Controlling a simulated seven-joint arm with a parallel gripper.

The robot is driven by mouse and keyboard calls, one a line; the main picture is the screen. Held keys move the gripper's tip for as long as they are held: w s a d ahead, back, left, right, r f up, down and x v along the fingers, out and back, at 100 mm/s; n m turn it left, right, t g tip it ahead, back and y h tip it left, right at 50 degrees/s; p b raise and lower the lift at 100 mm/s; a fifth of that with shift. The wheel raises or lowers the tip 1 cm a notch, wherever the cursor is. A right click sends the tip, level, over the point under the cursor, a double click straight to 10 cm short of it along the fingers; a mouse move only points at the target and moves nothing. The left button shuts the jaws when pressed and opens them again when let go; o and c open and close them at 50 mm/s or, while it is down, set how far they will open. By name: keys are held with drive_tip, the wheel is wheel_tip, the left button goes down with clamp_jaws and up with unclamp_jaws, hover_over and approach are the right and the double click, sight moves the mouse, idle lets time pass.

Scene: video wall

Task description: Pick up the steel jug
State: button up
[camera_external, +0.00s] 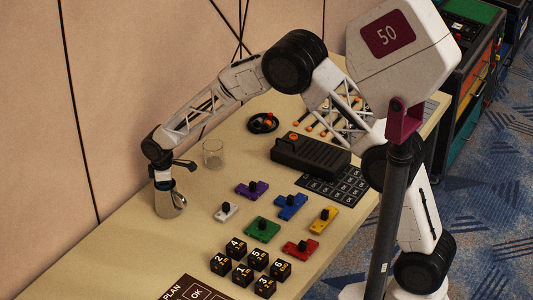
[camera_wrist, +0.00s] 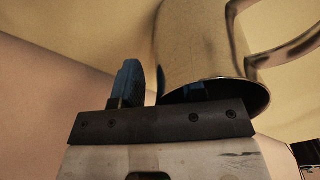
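The steel jug (camera_external: 170,204) stands upright at the table's left edge near the wall, with its handle to the right. In the wrist view the shiny jug (camera_wrist: 195,45) fills the upper middle, with its rim close to my gripper and its handle at right. My gripper (camera_external: 163,181) points down at the jug's top in the external view. In the wrist view my gripper (camera_wrist: 155,85) has one blue finger left of the jug, with a gap to its wall. Blue parts of the other finger show at the jug's rim and partly hidden by it. The gripper looks open.
Coloured knobbed pieces (camera_external: 262,229) and black number cubes (camera_external: 243,274) lie to the right and front. A dark device (camera_external: 311,155) sits farther back. The wall (camera_external: 70,130) is close on the left.

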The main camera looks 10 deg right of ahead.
drive_tip(key=shift+c, duration=0.3)
clamp_jaws()
drive_tip(key=shift+r, duration=0.4)
idle(0.3)
drive_tip(key=shift+r, duration=1.45)
drive_tip(key=s+d+r, duration=0.1)
drive_tip(key=s+d, duration=0.9)
drive_tip(key=d, duration=0.1)
drive_tip(key=shift+s+d+r, duration=0.2)
drive_tip(key=shift+s+d, duration=0.05)
drive_tip(key=shift+d, duration=0.1)
drive_tip(key=shift+s+d, duration=0.1)
idle(0.5)
